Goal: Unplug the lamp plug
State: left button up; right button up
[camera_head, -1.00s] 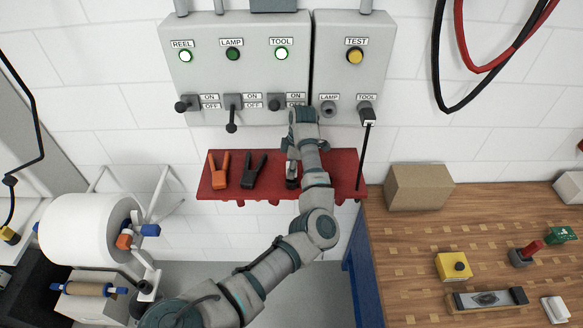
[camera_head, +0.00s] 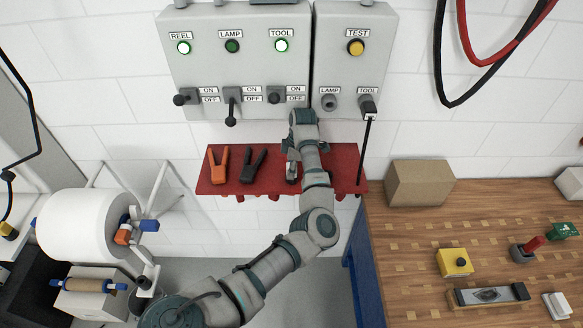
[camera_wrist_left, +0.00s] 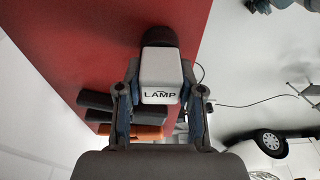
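The lamp plug (camera_wrist_left: 161,76) is a pale block marked LAMP with a dark round end, seen in the left wrist view over the red shelf (camera_wrist_left: 75,50). My left gripper (camera_wrist_left: 160,70) has a finger along each side of it, with the tips against its sides. In the head view this gripper (camera_head: 292,170) points down at the right part of the red shelf (camera_head: 235,188) and mostly hides the plug. The LAMP socket (camera_head: 329,102) on the grey panel looks empty. My right gripper is not in view.
The TOOL plug (camera_head: 368,107) sits in its socket, its black cable hanging past the shelf's right end. Orange (camera_head: 218,164) and black clamps (camera_head: 252,166) stand on the shelf. A cardboard box (camera_head: 420,184) is on the wooden bench at right. Switches line the panel above.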

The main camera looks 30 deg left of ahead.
pick_arm(q)
jog(key=o, duration=0.4)
jog(key=shift+r, duration=0.1)
